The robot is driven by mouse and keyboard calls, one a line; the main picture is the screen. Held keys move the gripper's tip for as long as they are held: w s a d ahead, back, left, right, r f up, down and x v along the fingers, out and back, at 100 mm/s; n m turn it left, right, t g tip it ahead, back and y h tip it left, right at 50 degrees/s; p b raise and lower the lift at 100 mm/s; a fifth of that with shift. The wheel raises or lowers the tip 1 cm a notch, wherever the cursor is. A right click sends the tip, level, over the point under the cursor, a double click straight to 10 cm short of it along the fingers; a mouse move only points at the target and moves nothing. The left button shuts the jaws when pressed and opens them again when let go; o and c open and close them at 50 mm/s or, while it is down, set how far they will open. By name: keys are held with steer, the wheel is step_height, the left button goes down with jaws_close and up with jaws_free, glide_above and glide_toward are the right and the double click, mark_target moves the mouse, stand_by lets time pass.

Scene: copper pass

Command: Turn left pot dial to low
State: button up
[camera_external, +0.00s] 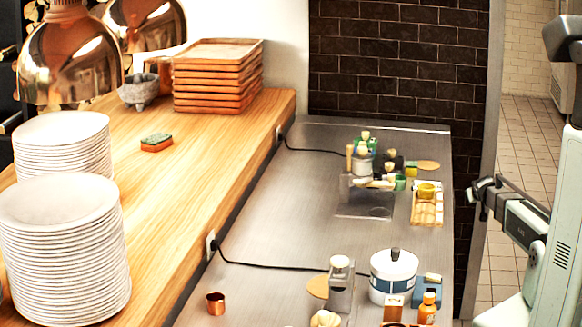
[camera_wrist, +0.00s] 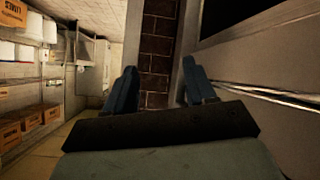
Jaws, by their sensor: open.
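A white pot with a blue band and dark lid knob (camera_external: 393,275) stands on the metal counter (camera_external: 270,225) at the lower right of the external view. A smaller pale pot (camera_external: 362,165) appears farther back among small items. I cannot make out a dial on either, or its setting. My gripper (camera_external: 479,192) is at the right, beyond the counter's right edge and apart from both pots. In the wrist view my gripper (camera_wrist: 159,88) has its two blue-grey fingers spread with nothing between them. No pot or dial shows in that view.
Stacked white plates (camera_external: 65,250), copper lamps (camera_external: 70,60) and wooden trays (camera_external: 215,80) occupy the wooden counter (camera_external: 190,170). Black cords (camera_external: 270,267) cross the metal counter. A copper cup (camera_external: 215,303), a shaker (camera_external: 341,285) and an orange bottle (camera_external: 427,309) stand near the front.

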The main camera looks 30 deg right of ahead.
steer(key=w+d+r+h, duration=0.1)
steer(key=w+d+r, duration=0.1)
steer(key=r, duration=0.4)
steer(key=w+d+r, duration=0.1)
steer(key=d+r, duration=0.1)
steer(key=r, duration=0.4)
step_height(320, 180, up, 18)
steer(key=n+g+y, duration=0.4)
steer(key=n+y, duration=0.1)
steer(key=y, duration=0.4)
glide_above(390, 164)
steer(key=s, duration=0.5)
steer(key=x, duration=1.3)
steer(key=shift+s+d+f, duration=0.15)
steer(key=shift+s+d, duration=0.05)
steer(key=shift+s, duration=0.1)
jaws_close()
